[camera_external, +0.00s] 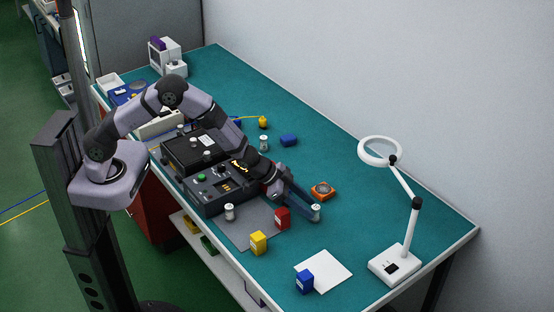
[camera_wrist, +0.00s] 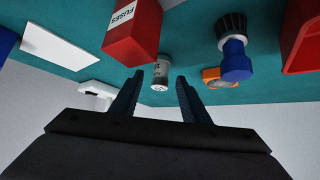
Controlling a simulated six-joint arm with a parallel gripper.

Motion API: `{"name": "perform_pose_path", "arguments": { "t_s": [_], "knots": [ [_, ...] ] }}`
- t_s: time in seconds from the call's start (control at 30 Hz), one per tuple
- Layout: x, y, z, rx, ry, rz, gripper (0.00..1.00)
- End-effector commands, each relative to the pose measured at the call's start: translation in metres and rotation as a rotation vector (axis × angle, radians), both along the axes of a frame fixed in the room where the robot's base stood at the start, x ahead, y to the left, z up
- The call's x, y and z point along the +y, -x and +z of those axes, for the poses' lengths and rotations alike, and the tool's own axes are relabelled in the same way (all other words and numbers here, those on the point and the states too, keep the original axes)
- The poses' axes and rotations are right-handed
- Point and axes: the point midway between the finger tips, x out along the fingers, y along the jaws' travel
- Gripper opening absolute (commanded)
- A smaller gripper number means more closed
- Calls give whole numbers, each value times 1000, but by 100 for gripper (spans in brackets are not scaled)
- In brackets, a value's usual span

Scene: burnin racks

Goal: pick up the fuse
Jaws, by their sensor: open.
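The fuse is a small silver-capped cylinder (camera_external: 316,213) on the teal bench, at the tip of my gripper (camera_external: 311,205) in the external view. In the wrist view the fuse (camera_wrist: 161,70) appears between my two dark fingertips (camera_wrist: 158,82) and a little beyond them. My gripper is open, with a visible gap between the fingers, and it holds nothing. From the external view I cannot tell whether a finger touches the fuse. Similar small cylinders stand at the grey mat (camera_external: 229,212) and farther back (camera_external: 264,143).
A red box (camera_external: 282,218), labelled FUSES in the wrist view (camera_wrist: 132,35), stands close beside the fuse. A yellow box (camera_external: 258,243), blue box (camera_external: 304,282), white sheet (camera_external: 328,270) and orange item (camera_external: 323,191) are nearby. A magnifier lamp (camera_external: 395,266) stands right.

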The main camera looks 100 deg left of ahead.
Motion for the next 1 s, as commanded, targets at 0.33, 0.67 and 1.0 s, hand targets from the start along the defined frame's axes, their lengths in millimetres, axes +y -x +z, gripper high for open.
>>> {"name": "perform_pose_path", "arguments": {
  "t_s": [0.33, 0.67, 1.0],
  "knots": [
    [3, -23, -22, 1, 0, -1, 42],
    [3, -32, -33, 0, -1, -1, 42],
    [3, -32, -32, 0, 0, 0, 1]
  ]
}}
